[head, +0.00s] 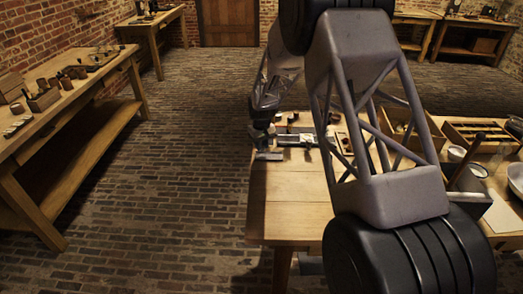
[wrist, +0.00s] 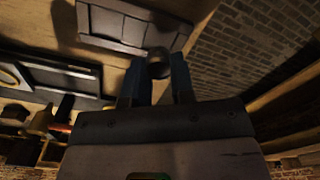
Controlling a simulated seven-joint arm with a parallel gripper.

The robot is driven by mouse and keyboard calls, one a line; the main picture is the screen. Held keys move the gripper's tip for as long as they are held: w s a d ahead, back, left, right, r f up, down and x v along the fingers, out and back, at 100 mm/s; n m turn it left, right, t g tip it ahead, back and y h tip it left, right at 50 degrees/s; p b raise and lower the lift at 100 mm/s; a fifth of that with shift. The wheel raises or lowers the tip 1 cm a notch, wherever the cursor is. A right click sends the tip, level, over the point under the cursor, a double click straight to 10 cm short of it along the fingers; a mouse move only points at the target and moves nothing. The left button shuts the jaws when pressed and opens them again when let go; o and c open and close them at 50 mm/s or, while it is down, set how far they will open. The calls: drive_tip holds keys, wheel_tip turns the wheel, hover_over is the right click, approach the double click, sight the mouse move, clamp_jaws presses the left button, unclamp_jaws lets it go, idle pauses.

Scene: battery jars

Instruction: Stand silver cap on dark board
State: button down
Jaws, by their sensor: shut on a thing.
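My gripper (wrist: 157,72) shows in the wrist view with its two fingers closed on a small round piece, which looks like the silver cap (wrist: 159,65). The cap looks dull and dark in the shade. The dark board (wrist: 108,41), a grey panelled slab, lies on the table just beyond the fingertips. The cap overlaps the board's lower edge in this view; I cannot tell whether they touch. In the head view my gripper (head: 266,138) is low over the left part of the table, small and partly unclear.
A second dark framed piece (wrist: 62,76) lies to the left in the wrist view. Small jars (head: 291,118) and a metal fixture (head: 299,140) stand near my gripper. A wooden tray (head: 478,133) is at the right. The table's front left (head: 290,200) is bare.

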drive_tip(key=shift+f, duration=1.35)
drive_tip(key=shift+f, duration=0.1)
drive_tip(key=c, duration=1)
unclamp_jaws()
drive_tip(key=shift+o, duration=0.2)
wheel_tip(320, 180, up, 12)
